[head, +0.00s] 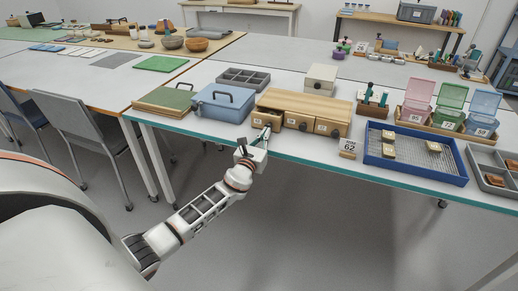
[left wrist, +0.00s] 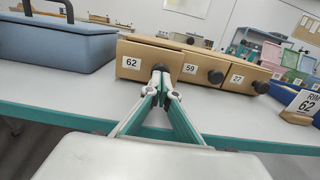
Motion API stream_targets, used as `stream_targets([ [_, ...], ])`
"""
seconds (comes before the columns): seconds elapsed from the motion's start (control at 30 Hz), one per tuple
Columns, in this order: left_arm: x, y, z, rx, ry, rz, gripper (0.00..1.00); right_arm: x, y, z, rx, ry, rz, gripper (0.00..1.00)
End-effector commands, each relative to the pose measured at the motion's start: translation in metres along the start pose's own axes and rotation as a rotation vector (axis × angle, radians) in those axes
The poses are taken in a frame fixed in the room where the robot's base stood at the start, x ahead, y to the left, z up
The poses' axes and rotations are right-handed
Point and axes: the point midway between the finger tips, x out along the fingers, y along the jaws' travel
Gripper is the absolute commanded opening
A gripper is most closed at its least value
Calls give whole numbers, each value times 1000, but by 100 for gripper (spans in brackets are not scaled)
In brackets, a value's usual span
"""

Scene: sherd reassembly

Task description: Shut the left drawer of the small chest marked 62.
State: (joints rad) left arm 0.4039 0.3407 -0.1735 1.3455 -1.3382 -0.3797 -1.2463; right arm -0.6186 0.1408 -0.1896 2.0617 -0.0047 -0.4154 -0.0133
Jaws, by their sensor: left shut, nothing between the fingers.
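The small wooden chest (head: 305,103) stands near the table's front edge and has three drawers side by side. In the left wrist view the left drawer (left wrist: 132,63) carries the number 62, and the others read 59 and 27. My left gripper (head: 264,135) is in front of that drawer. In the left wrist view its closed fingertips (left wrist: 162,84) are at the dark round knob (left wrist: 160,69), with nothing between them. I cannot tell whether they touch it. My right gripper is out of view.
A blue box (head: 222,103) with a handle stands just left of the chest. A card reading 62 (head: 348,147) and a blue tray (head: 415,170) are to the right. A white box (head: 320,79) stands behind the chest. The floor before the table's edge is clear.

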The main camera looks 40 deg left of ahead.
Motion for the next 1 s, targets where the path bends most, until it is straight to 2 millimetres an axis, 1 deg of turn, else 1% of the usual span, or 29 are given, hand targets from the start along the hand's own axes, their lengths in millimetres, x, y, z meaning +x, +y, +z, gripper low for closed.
stream_targets([
  [0.03,10,0,-7,2,4,1,0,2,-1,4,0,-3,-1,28],
  [0.2,36,1,-7,2,4,0,0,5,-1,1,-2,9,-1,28],
  [0.33,46,0,-6,2,3,0,0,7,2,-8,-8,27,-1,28],
  [0.5,50,1,-2,1,0,1,0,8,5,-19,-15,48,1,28],
  [1.0,50,5,0,0,-4,1,0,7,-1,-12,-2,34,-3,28],
])
